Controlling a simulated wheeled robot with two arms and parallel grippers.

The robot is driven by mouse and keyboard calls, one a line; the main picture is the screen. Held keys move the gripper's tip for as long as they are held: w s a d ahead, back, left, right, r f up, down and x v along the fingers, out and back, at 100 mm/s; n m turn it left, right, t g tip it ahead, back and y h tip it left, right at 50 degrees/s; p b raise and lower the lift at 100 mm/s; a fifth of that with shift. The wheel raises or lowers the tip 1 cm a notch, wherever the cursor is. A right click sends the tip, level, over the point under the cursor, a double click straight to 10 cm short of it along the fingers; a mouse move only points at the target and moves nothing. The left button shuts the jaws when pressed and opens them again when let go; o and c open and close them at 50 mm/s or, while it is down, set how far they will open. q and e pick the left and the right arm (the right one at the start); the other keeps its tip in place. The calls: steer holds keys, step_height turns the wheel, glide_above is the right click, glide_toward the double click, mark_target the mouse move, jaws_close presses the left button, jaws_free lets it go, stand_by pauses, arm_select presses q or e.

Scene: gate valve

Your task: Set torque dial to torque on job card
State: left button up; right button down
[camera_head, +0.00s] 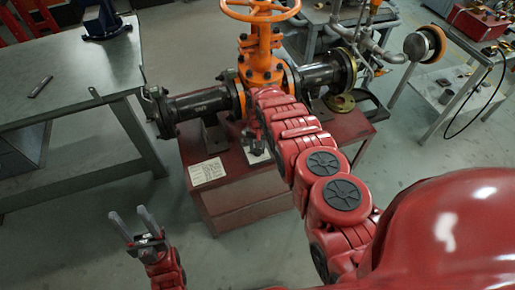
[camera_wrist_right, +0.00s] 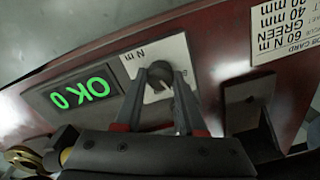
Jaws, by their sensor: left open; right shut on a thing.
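The torque dial is a dark round knob (camera_wrist_right: 159,70) on a white plate marked "N m" in the right wrist view. My right gripper (camera_wrist_right: 166,84) is shut on the knob, one finger on each side. The dial's pointer and most scale marks are hidden or too small to read. The job card (camera_wrist_right: 286,28) is at the upper right, upside down and partly cut off; "60 N m" and "GREEN" can be read. It also shows on the red stand in the head view (camera_head: 207,171). My left gripper (camera_head: 134,224) is open and empty, left of the stand.
A dark display (camera_wrist_right: 82,92) with green "OK" and "0" sits beside the dial plate. The orange gate valve (camera_head: 260,45) with black flanged pipes stands on the red stand (camera_head: 235,190). A grey table (camera_head: 85,70) is at the left. Floor around my left gripper is clear.

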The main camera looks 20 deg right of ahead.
steer(key=n, duration=0.4)
steer(key=shift+b, duration=0.35)
steer(key=shift+n+b, duration=0.4)
steer(key=shift+n, duration=1.7)
steer(key=c, duration=0.5)
jaws_free()
steer(key=shift+r, duration=0.1)
